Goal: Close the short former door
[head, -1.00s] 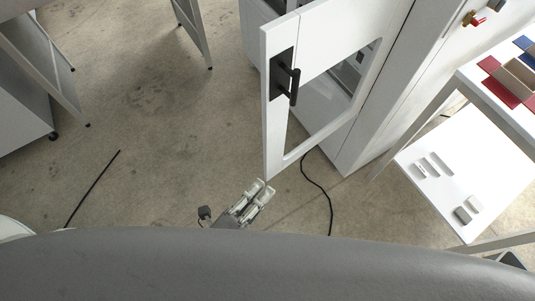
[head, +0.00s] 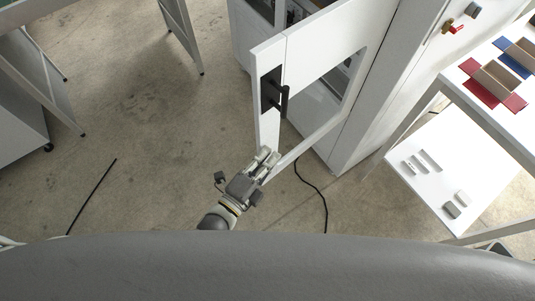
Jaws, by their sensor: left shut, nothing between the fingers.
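The short former door (head: 268,131) is white with a window opening and a black handle (head: 273,92). It stands open, swung out from the white former cabinet (head: 377,95) on its right. My left gripper (head: 267,156) is shut and empty. In the picture its fingertips overlap the lower end of the door's free edge, below the handle; I cannot tell whether they touch it. My right gripper is not in view.
A white table (head: 490,125) on the right holds red and blue box pieces (head: 493,84). Its lower shelf (head: 440,185) carries small grey and white parts. A black cable (head: 313,188) lies on the floor.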

